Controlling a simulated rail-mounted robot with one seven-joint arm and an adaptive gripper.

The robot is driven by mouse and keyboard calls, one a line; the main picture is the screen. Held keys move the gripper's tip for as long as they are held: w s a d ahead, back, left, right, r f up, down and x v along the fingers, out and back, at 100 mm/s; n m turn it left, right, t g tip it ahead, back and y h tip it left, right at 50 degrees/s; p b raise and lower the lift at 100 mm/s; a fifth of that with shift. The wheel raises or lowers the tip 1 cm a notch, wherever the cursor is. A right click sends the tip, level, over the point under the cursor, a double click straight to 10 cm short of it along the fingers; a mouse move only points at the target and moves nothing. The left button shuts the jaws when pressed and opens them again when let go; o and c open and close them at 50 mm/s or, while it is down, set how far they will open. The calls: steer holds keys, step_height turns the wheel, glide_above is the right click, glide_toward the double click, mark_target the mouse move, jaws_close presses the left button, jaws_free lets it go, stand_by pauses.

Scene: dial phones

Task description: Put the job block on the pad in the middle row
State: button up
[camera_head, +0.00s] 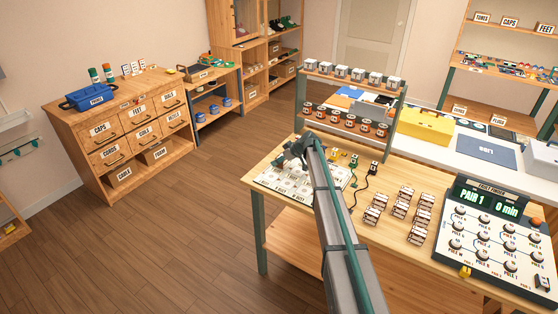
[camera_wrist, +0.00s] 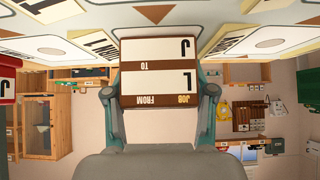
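The job block (camera_wrist: 158,72), white and brown with JOB FROM L TO J on its face, sits between the fingers of my gripper (camera_wrist: 160,100) in the wrist view. Both fingers appear to press its sides. The wrist view is upside down, and the block lies close against a pale board with lettered plates and brown triangles. In the head view this white board (camera_head: 275,182) lies on the table's left end, with my gripper (camera_head: 296,152) over its far part. My arm hides part of the board, and I cannot tell which plate is the middle-row pad.
Several small brown-white blocks (camera_head: 400,208) stand on the wooden table (camera_head: 385,242) right of my arm. A fault finder panel (camera_head: 490,240) reads PAIR 1, 0 min. A two-level rack (camera_head: 348,100) stands behind the board. Black cords (camera_head: 366,182) lie near the board's right side.

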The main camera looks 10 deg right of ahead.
steer(key=o, duration=0.4)
steer(key=shift+r, duration=0.1)
steer(key=shift+r+p, duration=0.15)
steer(key=shift+p, duration=0.2)
steer(key=shift+s+d+r+b, duration=0.1)
steer(key=shift+s+d+b, duration=0.15)
steer(key=shift+b, duration=0.1)
steer(key=b+v, duration=0.4)
steer(key=v, duration=0.7)
steer(key=shift+r, duration=0.25)
